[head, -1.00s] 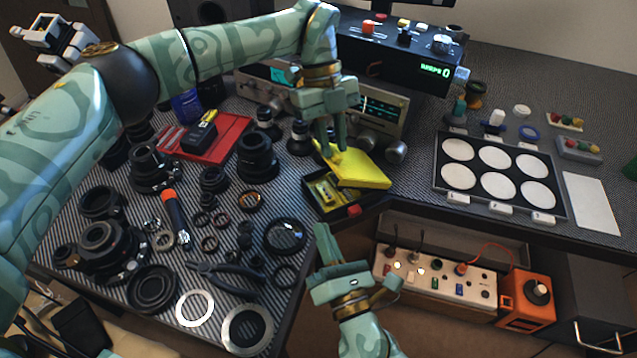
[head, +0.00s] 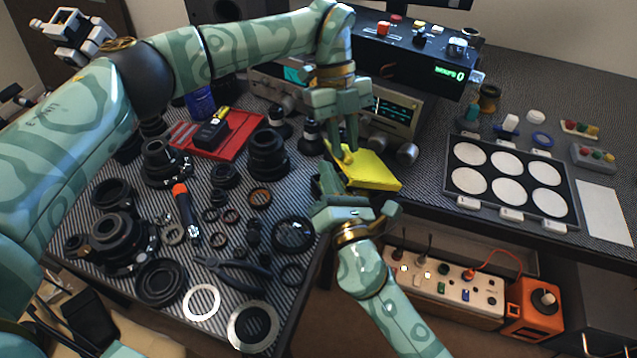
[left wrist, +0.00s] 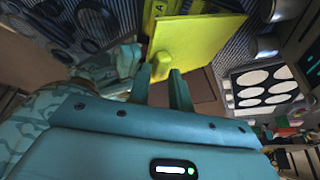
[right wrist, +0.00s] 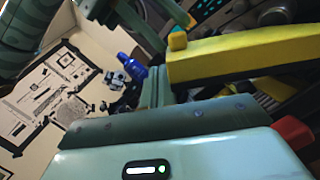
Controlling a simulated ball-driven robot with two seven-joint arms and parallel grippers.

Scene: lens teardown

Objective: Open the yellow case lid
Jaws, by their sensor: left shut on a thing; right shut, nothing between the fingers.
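The yellow lid (head: 372,172) is raised and tilted over its dark case near the bench's front edge. It also shows in the left wrist view (left wrist: 205,40) and the right wrist view (right wrist: 235,55). My left gripper (head: 345,150) comes from above and is shut on the lid's small yellow knob (left wrist: 163,62). My right gripper (head: 324,172) is shut and empty, close to the lid's left side and in front of the case. It hides most of the case in the head view. A red catch (right wrist: 293,133) shows in the right wrist view.
The grey instrument (head: 395,115) stands just behind the lid. Black lens parts and rings crowd the bench to the left, with a red tray (head: 235,138). A tray of white discs (head: 455,175) lies to the right. A switch panel (head: 455,285) sits below the bench edge.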

